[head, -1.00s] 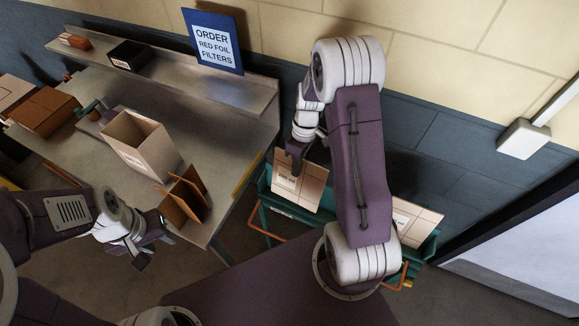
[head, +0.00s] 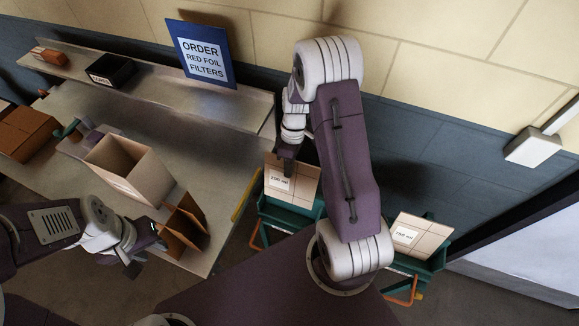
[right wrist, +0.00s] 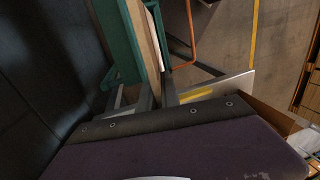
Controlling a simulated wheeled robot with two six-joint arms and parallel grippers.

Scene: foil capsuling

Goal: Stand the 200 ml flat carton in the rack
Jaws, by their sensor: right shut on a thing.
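The flat carton (head: 305,182) is a tan panel with a white label that seems to read 200 ml. It stands nearly upright at the left part of the green rack (head: 288,218). Its lower edge meets the rack's top; I cannot tell how deep it sits. My right gripper (head: 284,166) is shut on its upper left edge. In the right wrist view the fingers (right wrist: 157,98) pinch the carton (right wrist: 140,38), seen edge-on beside the green rack wall (right wrist: 116,42). My left gripper (head: 146,256) looks open and empty, beside a small brown box.
Another flat carton (head: 412,236) stands in the rack's right part. My right arm hides the rack's middle. The steel bench (head: 215,170) at left holds a tall open box (head: 128,168) and a small brown open box (head: 184,228). A blue order sign (head: 203,55) stands behind.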

